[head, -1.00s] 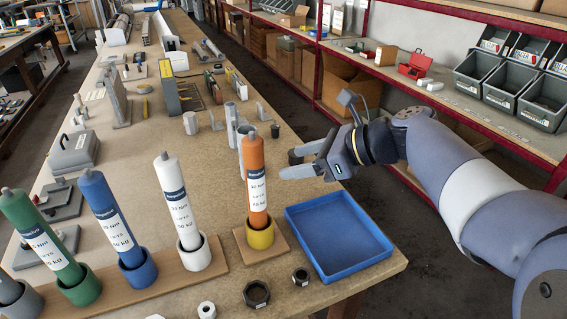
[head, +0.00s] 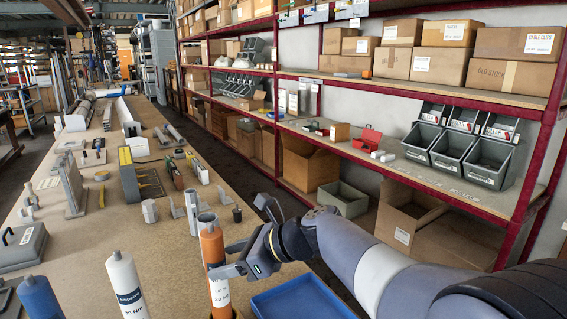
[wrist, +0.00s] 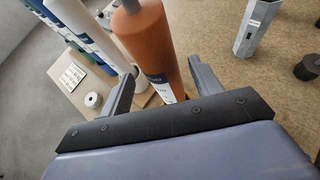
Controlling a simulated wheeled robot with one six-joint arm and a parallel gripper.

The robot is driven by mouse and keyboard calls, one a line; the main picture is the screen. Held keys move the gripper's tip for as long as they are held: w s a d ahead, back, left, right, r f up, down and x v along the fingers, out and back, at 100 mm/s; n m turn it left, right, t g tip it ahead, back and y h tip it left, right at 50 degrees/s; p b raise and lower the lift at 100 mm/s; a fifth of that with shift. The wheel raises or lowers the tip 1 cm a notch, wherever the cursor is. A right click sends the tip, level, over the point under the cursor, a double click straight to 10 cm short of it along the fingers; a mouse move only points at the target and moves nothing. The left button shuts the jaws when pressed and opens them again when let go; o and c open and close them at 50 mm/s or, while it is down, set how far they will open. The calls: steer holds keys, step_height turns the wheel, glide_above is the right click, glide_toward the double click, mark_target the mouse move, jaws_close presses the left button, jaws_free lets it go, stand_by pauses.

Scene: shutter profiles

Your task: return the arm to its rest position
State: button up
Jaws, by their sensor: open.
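My gripper (head: 222,260) is open at the orange cylinder (head: 211,248), on the right side of the bench in the head view. One finger shows in front of the cylinder there. In the wrist view, the orange cylinder (wrist: 150,45) stands between the two spread fingers of my gripper (wrist: 162,82). A gap shows on each side, and I cannot tell whether either finger touches it. The cylinder is upright with a white label; its foot is hidden in the wrist view. My arm reaches in from the lower right of the head view.
A blue tray (head: 300,302) lies below my gripper. White (head: 126,285) and blue (head: 38,300) cylinders stand to the left. A grey hexagonal post (wrist: 256,25) and a dark knob (wrist: 307,68) stand nearby. Shelves with cartons (head: 410,222) and grey bins (head: 485,160) line the right.

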steer(key=x, duration=0.4)
steer(key=shift+f, duration=0.35)
steer(key=shift+d+r, duration=0.1)
steer(key=shift+r, duration=0.15)
